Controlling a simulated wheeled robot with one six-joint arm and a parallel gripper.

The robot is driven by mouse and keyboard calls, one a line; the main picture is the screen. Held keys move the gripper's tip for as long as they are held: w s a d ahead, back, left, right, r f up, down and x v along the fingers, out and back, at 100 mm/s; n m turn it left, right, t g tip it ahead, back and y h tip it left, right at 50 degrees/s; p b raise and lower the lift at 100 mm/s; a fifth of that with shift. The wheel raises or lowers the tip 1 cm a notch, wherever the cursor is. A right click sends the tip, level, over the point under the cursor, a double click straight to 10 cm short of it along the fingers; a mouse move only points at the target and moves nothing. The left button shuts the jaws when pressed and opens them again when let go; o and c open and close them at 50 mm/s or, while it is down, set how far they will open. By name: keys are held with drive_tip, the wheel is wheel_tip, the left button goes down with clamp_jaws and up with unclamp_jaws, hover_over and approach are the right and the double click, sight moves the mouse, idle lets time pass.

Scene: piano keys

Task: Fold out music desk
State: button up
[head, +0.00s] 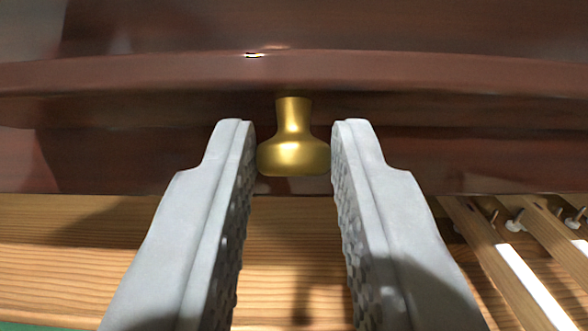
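A brass knob (294,145) sticks out from below a ledge of the dark reddish-brown wooden panel (400,75), which I take to be part of the music desk. My gripper (293,150) is open, with one grey finger on each side of the knob. The knob lies between the fingertips with only narrow gaps at its wide end. I cannot tell whether either finger touches it. The fingers' inner faces have a bumpy texture. The upper part of the panel runs out of view.
Light wood (60,260) lies below the panel. At the lower right are wooden key parts with white strips (528,285) and small metal pins (515,222). A green strip shows at the lower left corner.

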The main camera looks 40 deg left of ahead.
drive_tip(key=o, duration=0.4)
drive_tip(key=shift+d, duration=0.1)
drive_tip(key=v, duration=1.7)
drive_tip(key=shift+s+d, duration=0.1)
drive_tip(key=shift+s, duration=0.1)
